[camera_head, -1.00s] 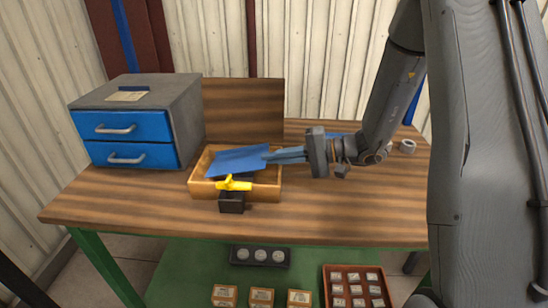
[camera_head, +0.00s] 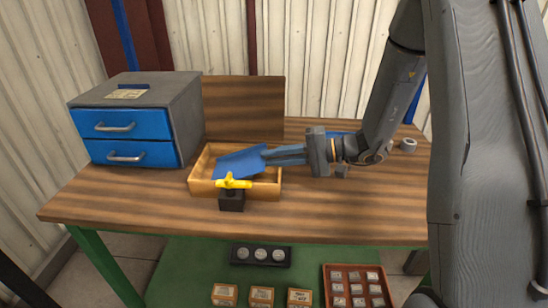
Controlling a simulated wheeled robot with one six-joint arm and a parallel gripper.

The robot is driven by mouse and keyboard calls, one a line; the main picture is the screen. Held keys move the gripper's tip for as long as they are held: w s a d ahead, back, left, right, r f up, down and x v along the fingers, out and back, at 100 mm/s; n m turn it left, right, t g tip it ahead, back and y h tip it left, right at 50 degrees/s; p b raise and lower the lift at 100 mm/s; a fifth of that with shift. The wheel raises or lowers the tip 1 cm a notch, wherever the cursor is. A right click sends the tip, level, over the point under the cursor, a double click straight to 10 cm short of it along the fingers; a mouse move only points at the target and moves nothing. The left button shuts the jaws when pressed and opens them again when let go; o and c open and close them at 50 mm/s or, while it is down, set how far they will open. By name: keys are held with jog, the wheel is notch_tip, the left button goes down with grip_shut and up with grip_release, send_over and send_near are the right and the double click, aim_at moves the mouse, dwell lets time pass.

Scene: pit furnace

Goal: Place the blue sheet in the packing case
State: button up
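The blue sheet (camera_head: 238,163) is a thin flat piece, tilted, inside or just over the wooden packing case (camera_head: 206,188). The case is an open box on the workbench, and the sheet covers part of its inside. My gripper (camera_head: 270,155) reaches in from the right, and its long fingers meet the sheet's right edge. The fingers look shut on that edge. I cannot tell whether the sheet's lower edge touches the case floor.
A yellow-topped black clamp (camera_head: 232,195) stands at the case's front. A grey cabinet with blue drawers (camera_head: 125,136) stands left. A wooden back panel (camera_head: 244,108) rises behind. Another blue item (camera_head: 340,134) lies partly hidden behind my arm. The bench front is clear.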

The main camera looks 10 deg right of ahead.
jog(key=shift+r+p, duration=0.35)
jog(key=shift+r, duration=0.05)
jog(key=b+v, duration=0.2)
jog(key=v, duration=1)
jog(key=shift+b, duration=0.4)
jog(key=shift+d, duration=0.1)
